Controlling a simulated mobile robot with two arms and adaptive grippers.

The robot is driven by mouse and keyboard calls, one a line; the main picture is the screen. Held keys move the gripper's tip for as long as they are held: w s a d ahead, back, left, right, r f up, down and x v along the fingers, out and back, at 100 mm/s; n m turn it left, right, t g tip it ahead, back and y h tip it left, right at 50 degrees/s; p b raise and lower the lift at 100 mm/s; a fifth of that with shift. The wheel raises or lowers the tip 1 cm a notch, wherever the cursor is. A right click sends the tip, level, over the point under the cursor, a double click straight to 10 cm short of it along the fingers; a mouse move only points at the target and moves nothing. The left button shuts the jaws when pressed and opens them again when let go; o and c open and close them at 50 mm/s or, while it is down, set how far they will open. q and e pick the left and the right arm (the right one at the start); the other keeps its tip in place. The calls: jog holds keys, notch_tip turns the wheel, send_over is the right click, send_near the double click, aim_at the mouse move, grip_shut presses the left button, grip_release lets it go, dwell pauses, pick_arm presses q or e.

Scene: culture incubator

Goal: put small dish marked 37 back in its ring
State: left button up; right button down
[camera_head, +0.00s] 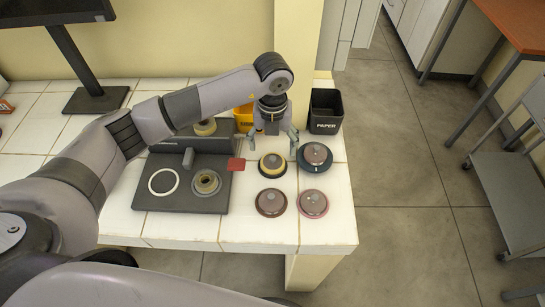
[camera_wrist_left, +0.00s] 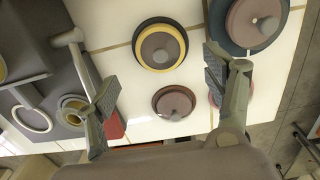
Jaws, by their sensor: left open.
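Several round dishes with knobbed lids sit on the white tiles: one in a yellow and black ring (camera_head: 271,165), one in a dark blue ring (camera_head: 315,156), a dark red-rimmed one (camera_head: 270,202) and a pink-rimmed one (camera_head: 313,203). I cannot read a 37 on any. My left gripper (camera_head: 272,138) is open and empty, just behind and above the yellow-ringed dish. In the left wrist view, its spread fingers (camera_wrist_left: 160,84) frame the dark red-rimmed dish (camera_wrist_left: 173,103) and the yellow-ringed dish (camera_wrist_left: 160,46). The pink-rimmed dish is mostly hidden by a finger there. My right gripper is out of view.
A dark grey board (camera_head: 188,202) on the left bears a white circle (camera_head: 163,182) and a tan ring (camera_head: 206,182). A red square (camera_head: 236,164) lies at its right edge. A black PAPER bin (camera_head: 326,111) and a yellow container (camera_head: 243,118) stand behind the dishes.

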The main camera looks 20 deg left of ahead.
pick_arm(q)
notch_tip(320, 180, up, 5)
jog(key=shift+r+b, duration=0.15)
jog(key=shift+b, duration=0.35)
dwell(0.7)
dwell(0.5)
